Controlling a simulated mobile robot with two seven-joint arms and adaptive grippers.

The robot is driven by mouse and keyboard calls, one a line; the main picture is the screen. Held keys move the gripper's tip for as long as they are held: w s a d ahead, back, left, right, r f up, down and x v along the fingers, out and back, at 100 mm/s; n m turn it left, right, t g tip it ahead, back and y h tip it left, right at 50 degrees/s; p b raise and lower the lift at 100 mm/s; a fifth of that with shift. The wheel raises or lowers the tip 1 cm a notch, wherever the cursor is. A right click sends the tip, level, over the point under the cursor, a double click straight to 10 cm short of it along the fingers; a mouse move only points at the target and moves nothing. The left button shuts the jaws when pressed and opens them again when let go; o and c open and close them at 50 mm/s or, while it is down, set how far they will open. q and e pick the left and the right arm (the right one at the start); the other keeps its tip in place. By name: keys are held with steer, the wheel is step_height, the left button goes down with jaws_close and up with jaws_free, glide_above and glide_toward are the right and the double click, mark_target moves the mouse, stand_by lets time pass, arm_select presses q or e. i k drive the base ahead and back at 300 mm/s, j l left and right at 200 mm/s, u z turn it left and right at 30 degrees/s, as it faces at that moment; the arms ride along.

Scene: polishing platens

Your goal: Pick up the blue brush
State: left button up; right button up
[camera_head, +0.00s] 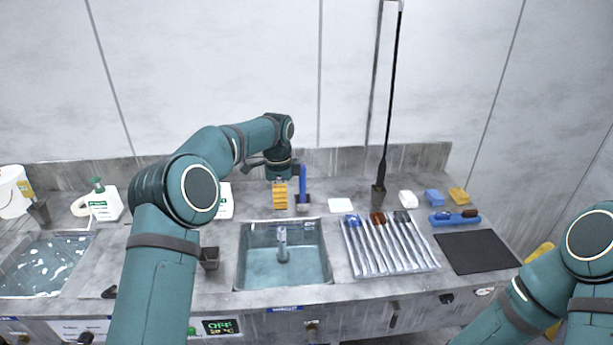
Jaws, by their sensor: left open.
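An upright blue brush-like tool (303,187) stands at the back of the counter, behind the middle sink, with a dark grey base. An orange ridged piece (280,195) stands just left of it. My left gripper (281,174) is open above and beside these two, its fingers partly hidden by the wrist; I cannot tell whether it touches either.
The middle sink (241,277) holds water and a tap. A ribbed tray (388,270) bears several tools with coloured heads. A tall black rod (389,120) stands in a holder. White bottles, a white block (341,205) and a black mat (477,251) occupy the counter.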

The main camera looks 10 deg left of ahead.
mark_target(301, 179)
steer(key=i, duration=1)
